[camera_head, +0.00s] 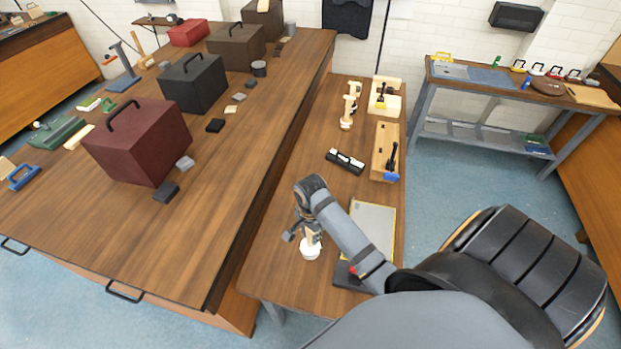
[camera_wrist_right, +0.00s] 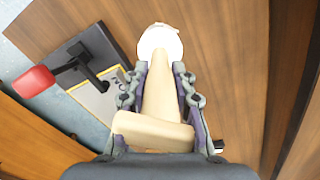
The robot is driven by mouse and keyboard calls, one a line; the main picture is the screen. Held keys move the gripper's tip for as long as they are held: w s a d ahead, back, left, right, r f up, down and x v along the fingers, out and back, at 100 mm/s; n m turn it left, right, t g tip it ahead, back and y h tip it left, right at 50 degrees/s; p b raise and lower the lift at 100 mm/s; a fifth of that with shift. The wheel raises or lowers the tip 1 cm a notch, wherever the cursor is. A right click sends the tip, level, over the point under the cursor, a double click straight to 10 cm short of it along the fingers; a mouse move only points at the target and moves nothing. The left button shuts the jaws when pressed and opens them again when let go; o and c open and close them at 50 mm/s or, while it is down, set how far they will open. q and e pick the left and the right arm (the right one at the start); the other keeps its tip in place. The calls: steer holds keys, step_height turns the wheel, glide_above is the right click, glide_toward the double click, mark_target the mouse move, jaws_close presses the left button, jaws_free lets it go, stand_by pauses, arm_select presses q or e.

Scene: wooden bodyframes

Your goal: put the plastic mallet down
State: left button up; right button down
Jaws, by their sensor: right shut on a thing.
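My right gripper (camera_head: 306,229) is over the narrow wooden bench (camera_head: 275,265), near its front left part. In the right wrist view its fingers (camera_wrist_right: 160,88) are shut around the beige shaft of the plastic mallet (camera_wrist_right: 160,100). A beige crosspiece is at the near end of the shaft and a round white part at the far end. In the head view the mallet's white part (camera_head: 310,252) shows low under the gripper; I cannot tell whether it touches the bench. My left gripper is not in view.
A grey and yellow board (camera_head: 374,224) lies right of the gripper, partly behind my arm. The large table (camera_head: 215,215) is at left.

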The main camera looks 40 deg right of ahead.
mark_target(310, 240)
steer(key=f, duration=0.4)
steer(key=shift+w+d+p, duration=0.3)
steer(key=shift+w+p, duration=0.1)
steer(key=shift+a+f, duration=0.1)
steer(key=shift+f, duration=0.55)
steer(key=c, duration=1.2)
jaws_free()
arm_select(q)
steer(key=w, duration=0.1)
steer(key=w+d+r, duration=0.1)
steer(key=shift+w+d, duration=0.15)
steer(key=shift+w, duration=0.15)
arm_select(e)
steer(key=shift+o, duration=0.4)
steer(key=shift+s, duration=0.1)
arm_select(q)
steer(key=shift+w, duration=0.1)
